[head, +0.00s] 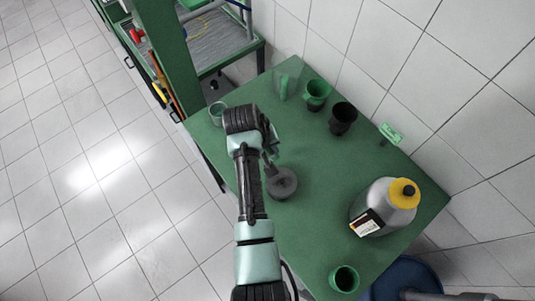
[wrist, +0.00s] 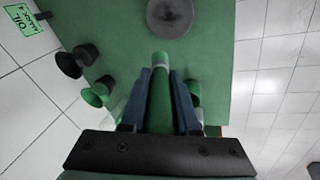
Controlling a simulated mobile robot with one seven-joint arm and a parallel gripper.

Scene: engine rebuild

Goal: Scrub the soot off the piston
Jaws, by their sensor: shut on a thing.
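My gripper (wrist: 160,72) is shut on a green rod-like thing (wrist: 160,100) with a pale band near its tip, held between the two blue fingers. In the head view my gripper (head: 270,150) is over the green table, just behind a dark grey round piece (head: 283,184), and its grip is mostly hidden by my arm. This round piece, likely the sooty piston, also shows at the top of the wrist view (wrist: 170,16), apart from the rod's tip. It looks dark all over.
A grey jug with a yellow cap (head: 385,207) stands at right. A green cup (head: 317,92) and a black cup (head: 342,117) stand at the back, another green cup (head: 344,279) at the front. A glass (head: 218,112) is near the left edge. A wall bounds the right.

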